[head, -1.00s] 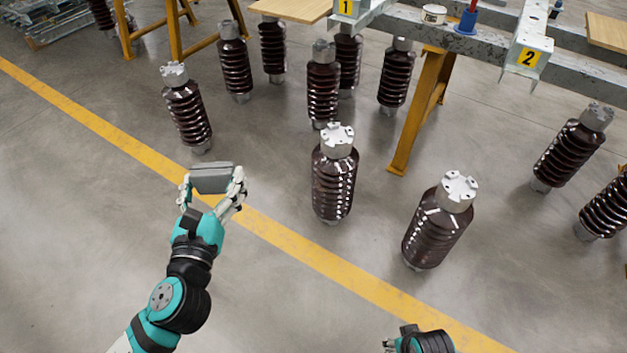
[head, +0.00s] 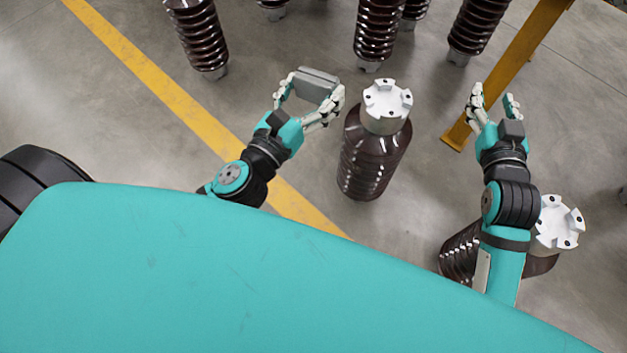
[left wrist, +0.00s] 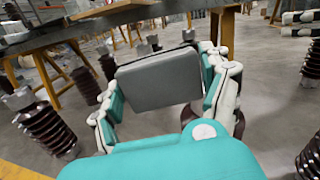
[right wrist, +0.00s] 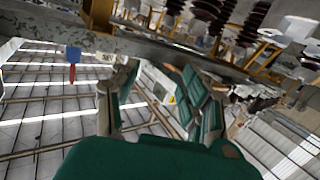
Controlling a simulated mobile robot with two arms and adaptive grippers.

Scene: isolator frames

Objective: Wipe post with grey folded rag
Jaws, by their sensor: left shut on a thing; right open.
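My left gripper (head: 310,96) is shut on the grey folded rag (head: 316,80), a flat grey block. The rag also shows between the fingers in the left wrist view (left wrist: 158,80). A dark brown ribbed post (head: 372,158) with a pale metal cap (head: 387,104) stands upright just right of the left gripper in the head view. A small gap seems to lie between them, but I cannot tell whether they touch. My right gripper (head: 494,106) is open and empty, further right. Which post is the task's one is not marked.
Another post (head: 558,226) stands partly hidden behind my right forearm. Several more posts stand at the back, one at upper left (head: 196,34). A yellow trestle leg (head: 520,66) is near the right gripper. A yellow floor line (head: 160,84) crosses the left, with clear floor beside it.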

